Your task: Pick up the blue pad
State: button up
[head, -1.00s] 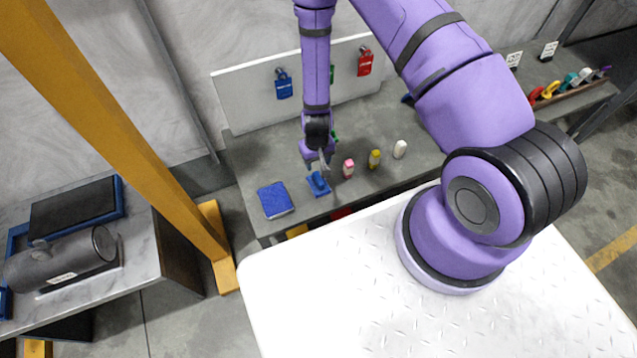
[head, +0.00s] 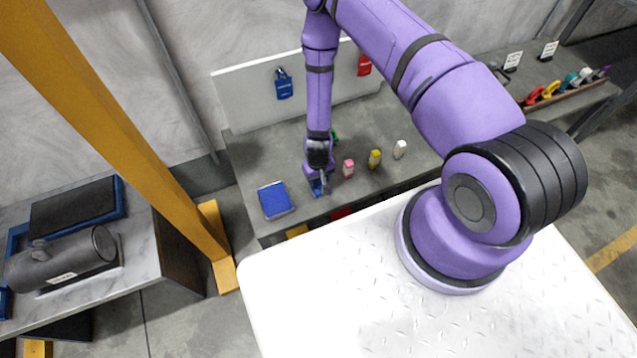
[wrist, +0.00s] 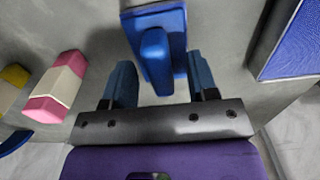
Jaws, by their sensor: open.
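A blue pad with a raised blue handle (wrist: 155,55) lies flat on the grey bench; in the head view the pad (head: 316,189) is mostly hidden under my gripper. My gripper (wrist: 161,82) is open and empty, pointing down at it. In the wrist view the handle's near end reaches toward the gap between the two dark blue fingers, with grey bench showing on both sides. I cannot tell whether a finger touches it. A second flat blue piece, rectangular with a grey edge (head: 275,200), lies to the left; it shows at the right of the wrist view (wrist: 298,45).
A pink-and-cream block (head: 348,168), a yellow one (head: 375,159) and a white one (head: 400,149) stand to the right. A white board (head: 245,100) with blue and red padlocks rises behind. The bench's front edge is close.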

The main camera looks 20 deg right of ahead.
jog(key=shift+f, duration=0.15)
grip_shut()
jog(key=shift+r, duration=0.8)
notch_tip(320, 180, up, 2)
jog(key=shift+r, duration=0.1)
jog(key=s+r, duration=0.1)
jog(key=s, duration=1.5)
jog(key=shift+r, duration=0.15)
